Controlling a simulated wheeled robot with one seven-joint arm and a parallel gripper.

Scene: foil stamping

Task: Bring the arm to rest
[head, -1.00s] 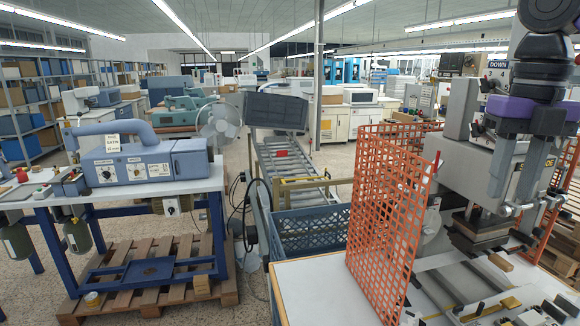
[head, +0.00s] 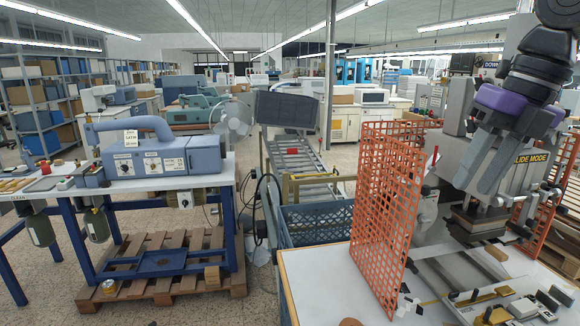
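My gripper (head: 474,188) is at the right of the head view, below a purple band on my dark wrist. It points down and to the left. Its two grey fingers look spread apart, and I see nothing held between them. It overlaps the grey stamping press (head: 462,126) in the picture; whether it touches the press cannot be told.
An orange mesh guard (head: 384,215) stands upright on the white table (head: 322,285), left of the press. Small tools and pieces lie at the table's front right. A blue crate (head: 318,224) sits behind the table. A blue-grey machine (head: 150,158) stands on a bench at left.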

